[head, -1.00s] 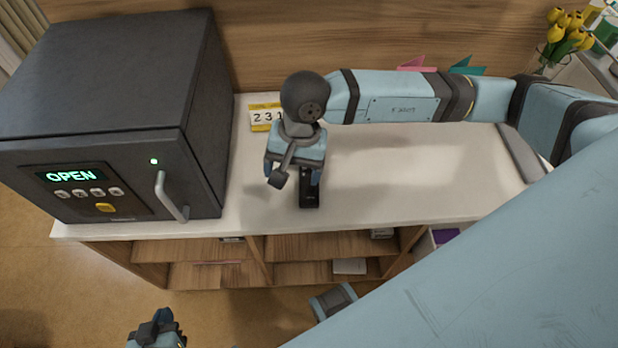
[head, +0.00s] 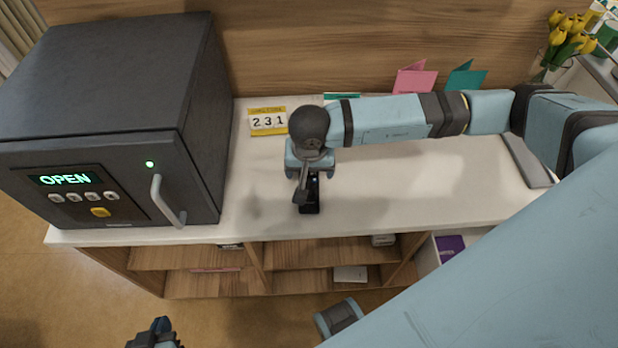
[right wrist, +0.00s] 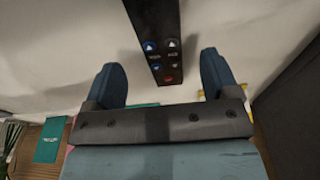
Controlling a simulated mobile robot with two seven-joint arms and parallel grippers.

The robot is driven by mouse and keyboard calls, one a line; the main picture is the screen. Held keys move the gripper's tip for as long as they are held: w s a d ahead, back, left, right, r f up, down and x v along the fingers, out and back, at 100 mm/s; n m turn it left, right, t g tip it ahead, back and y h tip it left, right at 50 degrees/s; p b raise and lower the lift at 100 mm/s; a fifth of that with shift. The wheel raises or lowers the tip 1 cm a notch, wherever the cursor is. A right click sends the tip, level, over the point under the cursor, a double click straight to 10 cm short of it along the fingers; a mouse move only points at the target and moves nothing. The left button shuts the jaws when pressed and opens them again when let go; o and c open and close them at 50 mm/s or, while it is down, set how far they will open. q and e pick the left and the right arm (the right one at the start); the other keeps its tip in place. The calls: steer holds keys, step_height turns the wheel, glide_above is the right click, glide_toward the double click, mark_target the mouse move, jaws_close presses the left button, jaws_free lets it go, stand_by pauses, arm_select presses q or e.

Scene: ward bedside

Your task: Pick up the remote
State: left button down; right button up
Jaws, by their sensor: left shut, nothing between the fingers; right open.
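The black remote (head: 310,196) lies on the white counter near its front edge, in the middle of the head view. Its far part is hidden under my right gripper (head: 308,177), which is above it. In the right wrist view the remote (right wrist: 158,38) shows blue, grey and red buttons. It lies between the two open fingers of my right gripper (right wrist: 165,78), with a gap on each side. I cannot tell the exact height of the fingers above the counter. My left gripper (head: 152,334) is shut and empty, low at the bottom edge of the head view.
A dark safe-like box (head: 110,130) with a lit OPEN display stands left on the counter (head: 400,185). A yellow calendar card (head: 268,121) and pink (head: 414,80) and teal (head: 465,77) cards stand at the back. A grey flat item (head: 527,160) lies right.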

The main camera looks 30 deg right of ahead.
mark_target(309, 177)
steer(key=f, duration=0.2)
steer(key=w+f, duration=0.1)
steer(key=f, duration=0.1)
steer(key=shift+d, duration=0.2)
steer(key=c, duration=1.1)
steer(key=shift+o, duration=0.2)
